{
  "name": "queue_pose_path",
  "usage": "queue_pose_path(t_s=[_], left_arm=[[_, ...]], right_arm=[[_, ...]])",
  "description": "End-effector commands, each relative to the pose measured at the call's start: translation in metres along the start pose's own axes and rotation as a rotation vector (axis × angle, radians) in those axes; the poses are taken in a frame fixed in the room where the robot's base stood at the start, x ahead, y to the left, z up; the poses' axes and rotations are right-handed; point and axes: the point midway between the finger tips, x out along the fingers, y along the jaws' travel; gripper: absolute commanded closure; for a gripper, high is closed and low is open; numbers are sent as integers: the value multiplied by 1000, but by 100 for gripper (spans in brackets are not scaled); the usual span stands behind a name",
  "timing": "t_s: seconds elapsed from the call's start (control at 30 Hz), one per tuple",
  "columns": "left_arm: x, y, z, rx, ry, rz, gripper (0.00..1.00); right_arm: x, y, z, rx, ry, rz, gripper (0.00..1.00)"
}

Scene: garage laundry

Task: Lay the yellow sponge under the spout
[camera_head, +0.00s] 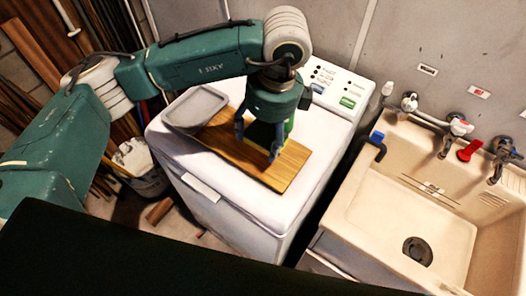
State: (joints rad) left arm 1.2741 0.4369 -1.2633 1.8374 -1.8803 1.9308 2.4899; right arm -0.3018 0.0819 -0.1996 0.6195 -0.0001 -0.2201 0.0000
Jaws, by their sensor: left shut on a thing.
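My left gripper (257,140) points down over a wooden board (284,173) on top of a white washing machine (174,151). It is shut on a green thing (264,133) between its fingers, partly hidden by the gripper; I cannot tell whether this is the sponge. No yellow face of a sponge shows. The beige sink (380,216) is at the right, with a drain in its floor. Along its back wall are several taps, with the spout of the middle one (444,150) hanging over the basin. My right gripper is not in view.
A grey tray (195,106) lies at the board's left end. A blue-topped dark fitting (377,138) is on the sink's left rim, and a red thing (469,150) is by the taps. A dark gap separates washer and sink. A bucket (140,170) stands on the floor. The basin floor looks clear.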

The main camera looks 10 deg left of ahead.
Motion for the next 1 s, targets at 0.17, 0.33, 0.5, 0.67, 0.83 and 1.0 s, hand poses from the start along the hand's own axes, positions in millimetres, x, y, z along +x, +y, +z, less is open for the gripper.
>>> queue_pose_path(t_s=[0.17,0.33,0.5,0.67,0.83,1.0], left_arm=[[33,1,-5,1,0,2,41],[49,0,-7,0,0,0,41],[71,0,-10,0,0,2,41],[89,0,-13,2,0,0,41],[91,-1,-14,2,0,-2,41],[94,-1,-14,2,0,-2,41]], right_arm=[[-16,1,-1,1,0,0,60],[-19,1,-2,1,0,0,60],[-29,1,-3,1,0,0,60],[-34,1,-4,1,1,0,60],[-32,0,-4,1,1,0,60],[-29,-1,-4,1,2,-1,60]])
